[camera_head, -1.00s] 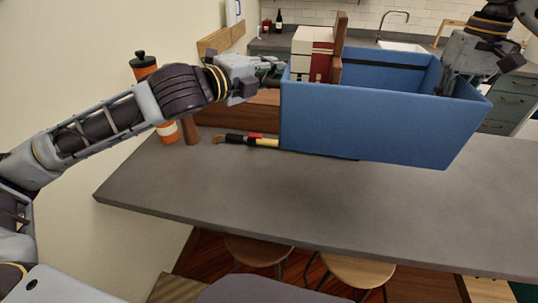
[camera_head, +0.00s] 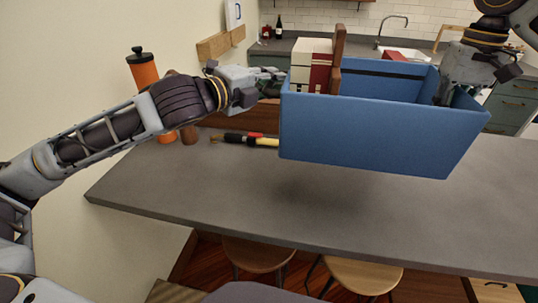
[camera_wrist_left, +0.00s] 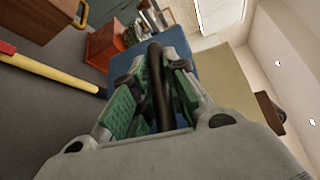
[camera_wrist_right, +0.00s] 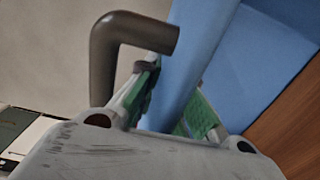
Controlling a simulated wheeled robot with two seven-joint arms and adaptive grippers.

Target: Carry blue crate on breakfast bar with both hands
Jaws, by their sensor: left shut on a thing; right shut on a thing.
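The blue crate (camera_head: 375,135) hangs level above the grey breakfast bar (camera_head: 200,190), with its shadow on the top below. My left gripper (camera_head: 274,77) is at the crate's left end; in the left wrist view its fingers (camera_wrist_left: 152,80) are shut around a dark handle (camera_wrist_left: 158,90) in front of the blue wall (camera_wrist_left: 180,62). My right gripper (camera_head: 443,95) is at the right end, partly hidden behind the rim; in the right wrist view its fingers (camera_wrist_right: 175,105) are shut on the blue wall (camera_wrist_right: 195,50), with a dark handle (camera_wrist_right: 103,60) beside it.
An orange bottle (camera_head: 144,72) and a yellow-handled tool (camera_head: 266,142) are on the bar's left. Stools (camera_head: 258,255) stand below. The front of the bar is clear.

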